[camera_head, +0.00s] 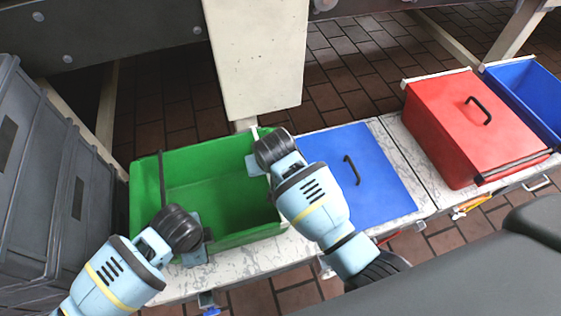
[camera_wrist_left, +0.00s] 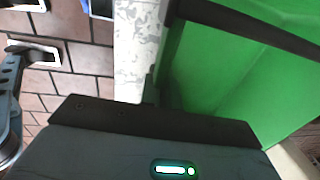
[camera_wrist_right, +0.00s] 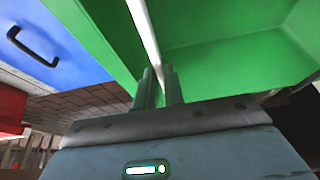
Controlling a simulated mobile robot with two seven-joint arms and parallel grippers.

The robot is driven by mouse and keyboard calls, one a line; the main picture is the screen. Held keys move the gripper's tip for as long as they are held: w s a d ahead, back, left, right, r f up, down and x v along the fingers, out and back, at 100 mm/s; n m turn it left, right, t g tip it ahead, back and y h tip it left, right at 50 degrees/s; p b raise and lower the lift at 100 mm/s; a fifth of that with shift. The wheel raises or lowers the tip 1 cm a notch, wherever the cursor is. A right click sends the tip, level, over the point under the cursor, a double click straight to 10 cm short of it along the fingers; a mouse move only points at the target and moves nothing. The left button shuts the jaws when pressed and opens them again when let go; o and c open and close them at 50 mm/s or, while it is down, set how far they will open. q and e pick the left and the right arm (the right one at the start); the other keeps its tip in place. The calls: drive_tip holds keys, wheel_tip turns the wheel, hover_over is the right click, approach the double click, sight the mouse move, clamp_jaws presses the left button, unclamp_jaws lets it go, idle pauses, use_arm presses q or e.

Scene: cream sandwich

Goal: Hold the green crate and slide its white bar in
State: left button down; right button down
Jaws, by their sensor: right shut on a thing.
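The green crate (camera_head: 212,205) stands open and looks empty on the marbled bench. A black bar (camera_head: 162,180) crosses its left part. The white bar (camera_wrist_right: 146,28) lies along the crate's right rim, and a short end of it shows at the back right corner (camera_head: 255,134). My right gripper (camera_head: 257,165) is at that rim; in the right wrist view its fingers (camera_wrist_right: 160,85) are shut on the white bar. My left gripper (camera_head: 196,250) is at the crate's front side. It is close to the crate wall (camera_wrist_left: 215,75), but its fingertips are too dark to read.
A blue lid with a black handle (camera_head: 365,180) lies right of the crate. A red box (camera_head: 450,120) and a blue bin (camera_head: 530,90) stand farther right. Grey stacked crates (camera_head: 45,170) stand at the left. A pale post (camera_head: 255,60) rises behind the crate.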

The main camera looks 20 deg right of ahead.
use_arm(q)
drive_tip(key=shift+s, duration=0.1)
use_arm(e)
drive_tip(key=shift+a, duration=1.55)
drive_tip(key=c, duration=1.5)
unclamp_jaws()
drive_tip(key=v, duration=1.2)
drive_tip(key=shift+s, duration=0.1)
use_arm(q)
drive_tip(key=c, duration=2.1)
unclamp_jaws()
drive_tip(key=o, duration=0.6)
